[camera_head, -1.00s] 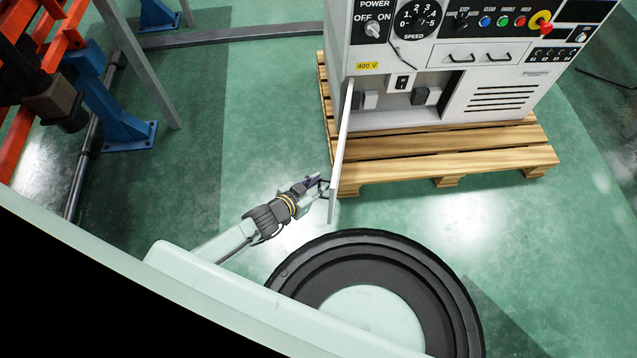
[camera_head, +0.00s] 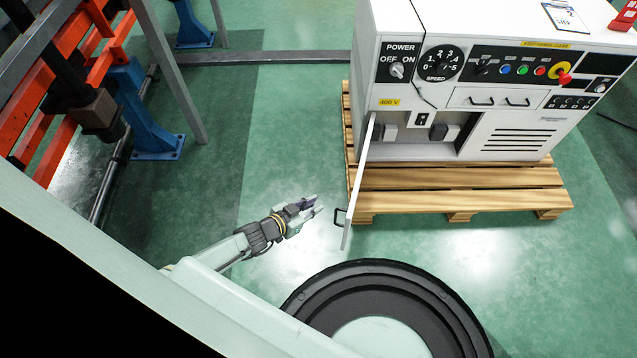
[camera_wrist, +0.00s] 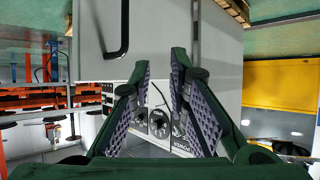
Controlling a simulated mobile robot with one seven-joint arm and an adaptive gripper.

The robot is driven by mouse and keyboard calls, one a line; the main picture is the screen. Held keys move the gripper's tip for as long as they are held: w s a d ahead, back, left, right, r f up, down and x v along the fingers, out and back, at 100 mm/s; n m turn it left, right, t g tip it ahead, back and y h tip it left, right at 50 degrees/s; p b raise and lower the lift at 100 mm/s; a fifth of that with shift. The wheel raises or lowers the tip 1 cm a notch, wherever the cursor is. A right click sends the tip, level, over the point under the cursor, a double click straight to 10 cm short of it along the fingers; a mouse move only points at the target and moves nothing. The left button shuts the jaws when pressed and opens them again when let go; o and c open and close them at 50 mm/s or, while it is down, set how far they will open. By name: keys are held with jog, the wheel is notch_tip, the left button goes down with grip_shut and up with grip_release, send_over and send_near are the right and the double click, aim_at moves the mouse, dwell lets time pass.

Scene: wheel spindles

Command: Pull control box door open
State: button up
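The control box (camera_head: 500,100) is a white cabinet with a POWER switch and speed dial on its front. Its door (camera_head: 358,185) stands swung out toward me, seen nearly edge-on, with the inside of the box showing. The black door handle (camera_head: 340,217) is on the door's left face, near its outer edge. My gripper (camera_head: 313,207) is left of the handle, apart from it, and empty. In the wrist view the fingers of my gripper (camera_wrist: 161,75) are spread, with the door (camera_wrist: 190,30) and the handle (camera_wrist: 115,45) beyond them, the handle to the upper left.
The box stands on a wooden pallet (camera_head: 460,190). An orange rack (camera_head: 50,120) with blue supports (camera_head: 150,110) stands at the left. My round black base is below the door. Green floor (camera_head: 270,150) lies free between rack and pallet.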

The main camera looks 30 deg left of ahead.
jog(key=shift+s+a+r+p, duration=0.35)
jog(key=shift+a+p, duration=0.25)
jog(key=shift+a, duration=0.15)
jog(key=shift+s+a+r+p, duration=0.35)
jog(key=shift+a+p, duration=0.2)
jog(key=shift+a, duration=0.25)
jog(key=shift+s+a+r+p, duration=0.35)
jog(key=shift+a+p, duration=0.25)
jog(key=shift+a, duration=0.15)
